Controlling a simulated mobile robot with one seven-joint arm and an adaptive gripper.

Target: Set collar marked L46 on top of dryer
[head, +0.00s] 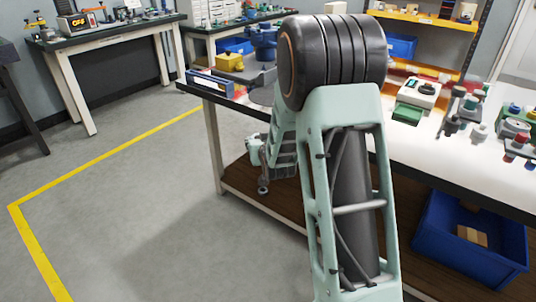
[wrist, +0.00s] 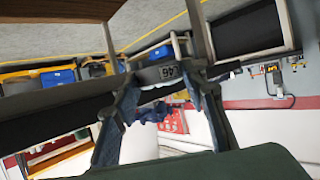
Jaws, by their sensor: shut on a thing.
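My gripper (wrist: 163,78) is shut on a dark grey collar (wrist: 170,71) in the wrist view. A small pale label on the collar appears to read L46, tilted in the picture. The fingers press it from two sides, and it is held in the air, clear of any surface. In the head view my large arm links cover the middle, and I cannot make out the collar there. I cannot tell which thing is the dryer in either view.
A white-topped bench (head: 448,172) at right carries several small devices and fixtures. A blue bin (head: 470,243) with a brown block stands on its lower shelf. Another bench (head: 110,32) stands at the back left. Grey floor with a yellow line (head: 110,148) lies open at left.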

